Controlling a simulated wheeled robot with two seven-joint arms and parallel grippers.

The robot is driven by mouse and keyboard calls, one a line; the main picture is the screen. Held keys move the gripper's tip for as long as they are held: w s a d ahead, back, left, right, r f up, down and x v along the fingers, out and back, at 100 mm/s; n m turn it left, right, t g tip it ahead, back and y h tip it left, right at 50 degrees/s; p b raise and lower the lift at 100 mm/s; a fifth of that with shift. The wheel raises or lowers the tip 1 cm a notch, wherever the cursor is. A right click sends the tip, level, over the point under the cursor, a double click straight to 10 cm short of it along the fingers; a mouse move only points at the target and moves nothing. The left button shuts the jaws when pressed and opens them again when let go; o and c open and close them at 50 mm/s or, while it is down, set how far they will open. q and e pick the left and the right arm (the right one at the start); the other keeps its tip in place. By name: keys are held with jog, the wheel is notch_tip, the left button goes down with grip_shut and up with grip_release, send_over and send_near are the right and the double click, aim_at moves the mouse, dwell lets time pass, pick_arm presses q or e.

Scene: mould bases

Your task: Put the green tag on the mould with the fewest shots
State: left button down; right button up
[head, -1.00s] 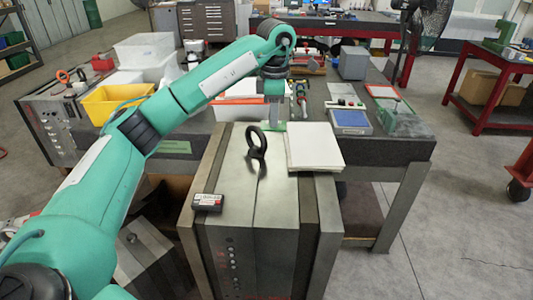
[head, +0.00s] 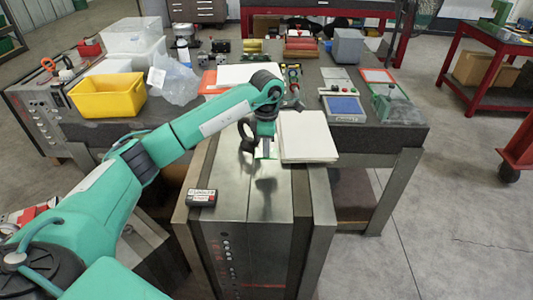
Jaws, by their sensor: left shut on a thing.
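My left gripper (head: 265,151) points down over the far part of the near grey steel mould (head: 240,205). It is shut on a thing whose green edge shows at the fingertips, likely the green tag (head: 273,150). Most of it is hidden by the fingers, and a shadow falls on the mould top below. A small black counter (head: 202,197) sits on the mould's near left corner; its figures are too small to read. A second mould (head: 145,245) is partly hidden by my left arm, and another (head: 38,125) stands at the far left. My right gripper is out of view.
A black lifting ring (head: 246,138) stands just left of the gripper. A white pad or book (head: 307,137) lies at its right. The dark bench (head: 400,138) behind holds a yellow bin (head: 107,95), a blue-screened device (head: 344,109) and other items.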

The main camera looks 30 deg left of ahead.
aim_at(267, 158)
pick_arm(q)
jog(key=shift+f, duration=1.05)
notch_tip(267, 158, down, 3)
jog(key=shift+f+p, duration=0.1)
jog(key=shift+p, duration=0.7)
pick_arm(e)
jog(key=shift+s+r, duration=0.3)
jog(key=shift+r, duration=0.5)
pick_arm(q)
jog(key=shift+f+b, duration=0.2)
jog(key=shift+b, duration=0.1)
jog(key=c, duration=1.3)
grip_release()
jog(key=shift+r, duration=0.1)
